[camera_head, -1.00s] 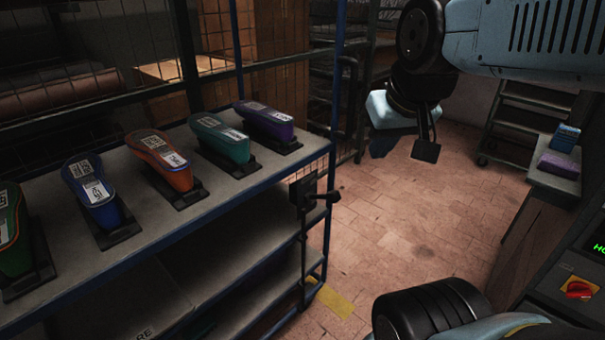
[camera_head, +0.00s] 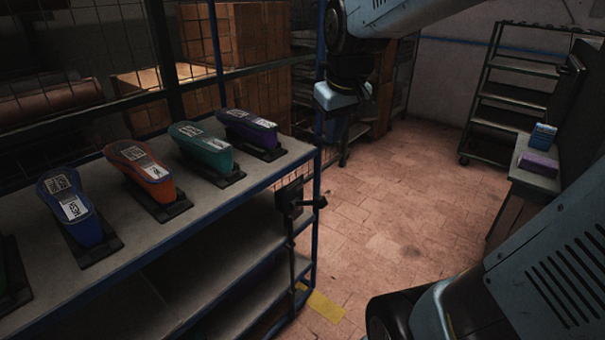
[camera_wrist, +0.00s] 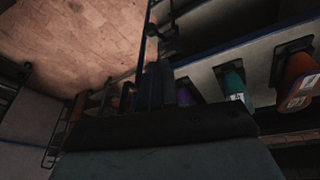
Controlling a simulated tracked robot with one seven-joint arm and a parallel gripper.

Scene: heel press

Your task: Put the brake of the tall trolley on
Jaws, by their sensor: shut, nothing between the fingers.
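The tall trolley (camera_head: 240,207) has a blue frame, mesh and grey shelves and stands at the left of the head view. On its near right post is a black brake lever (camera_head: 308,203), its handle pointing to the right, with a rod running down towards the floor. My gripper (camera_head: 343,152) is shut and empty, in the air beyond the lever and above it in the picture, apart from it. In the wrist view my dark fingers (camera_wrist: 153,85) point at the trolley. A dark shape that looks like the lever shows near the top there. The rod's lower end is unclear.
Several coloured shoe forms, such as a purple one (camera_head: 249,134) and an orange one (camera_head: 139,175), stand on the top shelf. A yellow mark (camera_head: 326,307) lies on the floor. A green wheeled rack (camera_head: 515,88) stands at the back. Tiled floor (camera_head: 400,215) is free between.

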